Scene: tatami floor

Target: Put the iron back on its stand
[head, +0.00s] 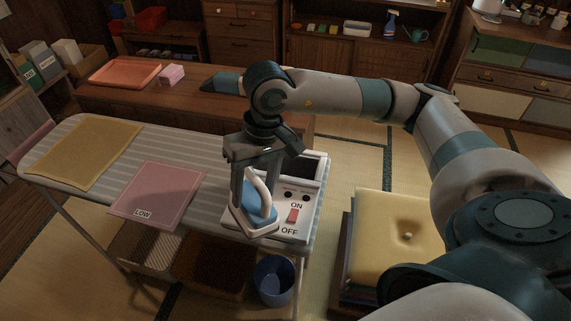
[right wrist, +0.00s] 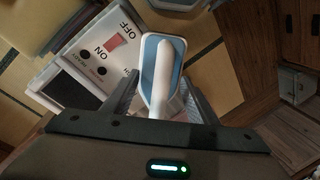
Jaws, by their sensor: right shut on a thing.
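A white and blue iron (head: 263,207) is in my right gripper (head: 255,185), which is shut on its handle and points down. The iron also shows between the fingers in the right wrist view (right wrist: 163,75). In the head view the iron overlaps the left part of a white unit (head: 296,232) with a red ON/OFF switch (head: 294,215), at the right end of the ironing board (head: 70,165). Whether the iron touches the unit or is above it I cannot tell. No separate stand is clearly visible. My left gripper is not in view.
A pink cloth marked LOW (head: 160,190) and a yellow cloth (head: 85,150) lie on the board. A blue bin (head: 273,281) and baskets (head: 210,268) are below. A yellow cushion (head: 398,235) is at right. A low wooden table (head: 190,103) stands behind.

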